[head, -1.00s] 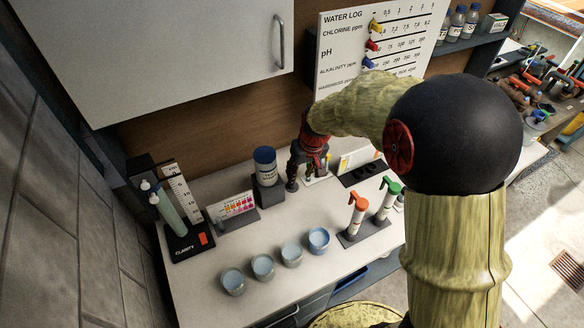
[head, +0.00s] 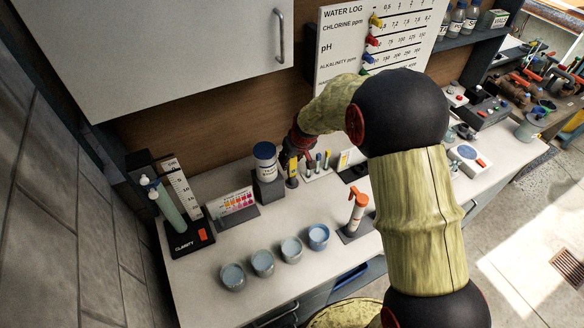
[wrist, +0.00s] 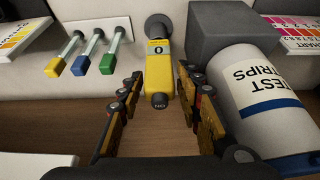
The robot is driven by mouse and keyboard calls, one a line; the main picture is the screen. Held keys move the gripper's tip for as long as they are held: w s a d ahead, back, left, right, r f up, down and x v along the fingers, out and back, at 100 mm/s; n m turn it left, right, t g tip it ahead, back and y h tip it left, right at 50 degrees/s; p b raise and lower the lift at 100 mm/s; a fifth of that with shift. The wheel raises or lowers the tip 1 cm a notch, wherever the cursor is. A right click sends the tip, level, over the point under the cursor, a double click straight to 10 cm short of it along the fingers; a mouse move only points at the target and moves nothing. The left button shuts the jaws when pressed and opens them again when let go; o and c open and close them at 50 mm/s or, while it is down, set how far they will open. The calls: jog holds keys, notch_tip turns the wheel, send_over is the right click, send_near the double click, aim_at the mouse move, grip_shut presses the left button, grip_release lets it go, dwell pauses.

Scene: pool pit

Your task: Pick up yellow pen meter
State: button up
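The yellow pen meter (head: 292,182) stands upright on the counter, to the right of the test strips bottle. In the wrist view the yellow pen meter (wrist: 158,78) has a small display, a black button and a dark base. My gripper (wrist: 162,75) is open, with one finger on each side of the pen meter. A gap shows at the left finger; the right finger is very near the meter, and I cannot tell whether it touches. In the head view my gripper (head: 297,153) hangs over the meter and hides its upper part.
The test strips bottle (wrist: 262,105) on its grey block (wrist: 230,30) stands close beside my right finger. Several cups (head: 291,250) stand at the counter's front. The back wall and cabinet (head: 180,50) bound the space.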

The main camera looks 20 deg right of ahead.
jog(key=x, duration=0.3)
jog(key=shift+w+f, duration=0.1)
jog(key=shift+w, duration=0.05)
jog(key=shift+c, duration=1.2)
grip_shut()
